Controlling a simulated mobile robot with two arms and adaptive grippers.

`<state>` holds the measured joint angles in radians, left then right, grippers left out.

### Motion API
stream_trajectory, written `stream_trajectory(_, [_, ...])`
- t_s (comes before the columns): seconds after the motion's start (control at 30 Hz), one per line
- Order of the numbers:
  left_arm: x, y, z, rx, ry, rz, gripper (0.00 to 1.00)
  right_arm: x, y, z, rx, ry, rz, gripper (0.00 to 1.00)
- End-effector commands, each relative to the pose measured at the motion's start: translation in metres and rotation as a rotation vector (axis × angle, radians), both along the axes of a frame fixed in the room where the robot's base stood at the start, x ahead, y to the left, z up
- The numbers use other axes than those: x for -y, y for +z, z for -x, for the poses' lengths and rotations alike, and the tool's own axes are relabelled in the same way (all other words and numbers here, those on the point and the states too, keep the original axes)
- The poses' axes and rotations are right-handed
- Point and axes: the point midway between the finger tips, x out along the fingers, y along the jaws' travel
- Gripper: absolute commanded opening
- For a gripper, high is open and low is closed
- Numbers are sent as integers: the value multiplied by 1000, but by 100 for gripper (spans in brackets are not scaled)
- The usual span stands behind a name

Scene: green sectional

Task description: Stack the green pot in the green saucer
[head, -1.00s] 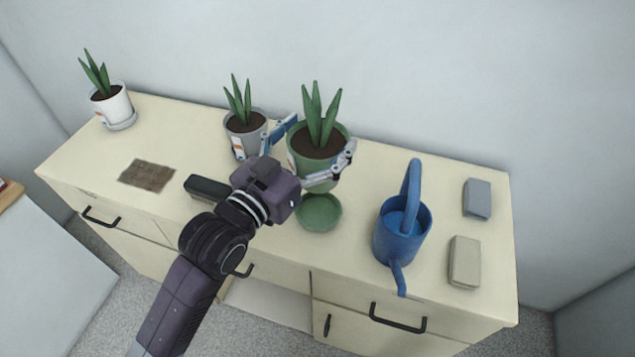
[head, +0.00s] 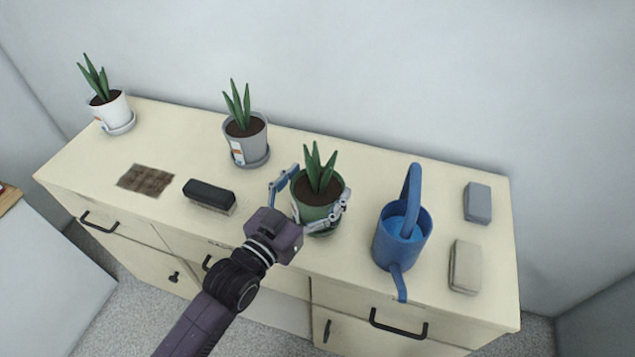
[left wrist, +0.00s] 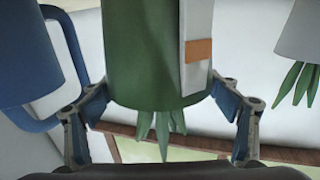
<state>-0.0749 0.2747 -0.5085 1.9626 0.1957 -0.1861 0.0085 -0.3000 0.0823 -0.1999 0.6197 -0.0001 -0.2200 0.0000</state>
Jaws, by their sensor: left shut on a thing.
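The green pot (head: 316,207) holds a plant with pointed leaves and is upright near the cabinet's middle. My left gripper (head: 314,205) is shut on it, with a finger on each side. In the left wrist view the green pot (left wrist: 155,50) fills the space between the fingers of my left gripper (left wrist: 160,120). The green saucer (head: 322,233) is mostly hidden; only a bit of green rim shows under the pot. I cannot tell whether the pot rests in it or is just above it. My right gripper is not in view.
The blue watering can (head: 401,240) stands close to the right of the pot. A grey pot (head: 245,148) is behind left, a dark brush (head: 209,196) left. A white pot (head: 110,109), brown mat (head: 146,179) and two blocks (head: 477,202) (head: 465,266) lie farther off.

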Motion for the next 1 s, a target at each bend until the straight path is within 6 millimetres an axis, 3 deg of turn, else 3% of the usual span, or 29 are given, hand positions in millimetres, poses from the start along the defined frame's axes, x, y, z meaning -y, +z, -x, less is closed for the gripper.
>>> stream_trajectory(0.13, [0, 6, 0, 10, 0, 5, 24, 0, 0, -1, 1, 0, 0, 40])
stream_trajectory(0.4, [0, -1, -1, 10, 0, 5, 24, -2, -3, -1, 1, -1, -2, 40])
stream_trajectory(0.43, [0, -6, 0, 1, 0, 1, 84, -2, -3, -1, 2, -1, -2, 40])
stream_trajectory(0.57, [0, -5, 0, 0, 0, 0, 98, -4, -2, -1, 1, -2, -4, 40])
stream_trajectory(1.0, [-1, 1, 2, -1, 0, -1, 99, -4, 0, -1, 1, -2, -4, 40])
